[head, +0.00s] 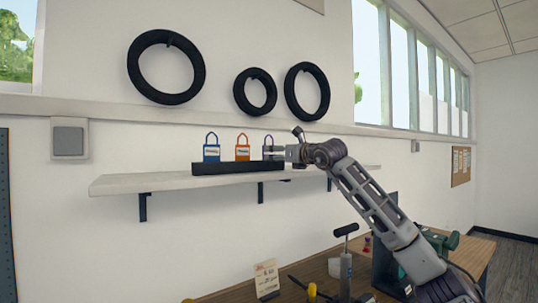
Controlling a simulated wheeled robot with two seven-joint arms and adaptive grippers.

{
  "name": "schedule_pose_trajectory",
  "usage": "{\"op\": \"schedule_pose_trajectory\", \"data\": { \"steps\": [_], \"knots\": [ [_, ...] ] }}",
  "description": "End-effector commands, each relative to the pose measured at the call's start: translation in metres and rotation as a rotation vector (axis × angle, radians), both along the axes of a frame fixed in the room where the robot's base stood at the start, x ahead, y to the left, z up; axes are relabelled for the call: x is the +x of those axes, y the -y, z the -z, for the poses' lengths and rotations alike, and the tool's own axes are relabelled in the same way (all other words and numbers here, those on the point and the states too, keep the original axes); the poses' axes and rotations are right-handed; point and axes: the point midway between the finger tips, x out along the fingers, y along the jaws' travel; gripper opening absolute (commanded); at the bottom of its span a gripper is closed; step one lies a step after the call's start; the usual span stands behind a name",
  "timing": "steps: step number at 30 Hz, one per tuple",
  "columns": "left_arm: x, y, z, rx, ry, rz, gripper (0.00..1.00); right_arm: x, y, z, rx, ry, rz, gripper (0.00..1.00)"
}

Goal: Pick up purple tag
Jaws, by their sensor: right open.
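The purple tag (267,147) is a padlock-shaped tag at the right end of the dark holder (225,168) on the wall shelf. Its upper loop shows, but much of its body is hidden by my right gripper. My right gripper (279,152) reaches in from the right at the tag's height, with its fingers open at the tag. I cannot tell whether they touch it or how far they surround it. My left gripper is not in view.
A blue tag (211,148) and an orange tag (242,149) stand left in the same holder. The shelf (130,184) is clear on its left. Tyres (166,67) hang above. A workbench (325,275) below holds tools and a small card (266,278).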

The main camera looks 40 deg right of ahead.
Motion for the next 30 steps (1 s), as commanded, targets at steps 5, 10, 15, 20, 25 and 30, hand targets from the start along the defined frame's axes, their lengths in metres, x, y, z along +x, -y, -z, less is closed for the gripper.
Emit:
{"op": "schedule_pose_trajectory", "data": {
  "steps": [5,10,15,20,25,30],
  "knots": [
    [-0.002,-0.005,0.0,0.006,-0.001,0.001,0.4,0.008,0.001,-0.001,0.0,0.001,0.0,0.75],
    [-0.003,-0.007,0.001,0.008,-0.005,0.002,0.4,0.009,0.001,0.0,-0.001,0.0,0.0,0.75],
    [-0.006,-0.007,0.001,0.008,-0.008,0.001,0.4,0.009,0.001,0.0,-0.001,0.0,0.0,0.75],
    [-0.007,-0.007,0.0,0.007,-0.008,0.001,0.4,0.012,0.0,0.0,0.0,0.0,-0.001,0.75],
    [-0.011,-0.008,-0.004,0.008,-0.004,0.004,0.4,0.024,0.001,-0.001,0.0,0.0,0.0,0.75],
    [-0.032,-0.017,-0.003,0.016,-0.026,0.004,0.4,0.041,0.0,-0.001,0.001,0.0,-0.001,0.75]
  ]
}}
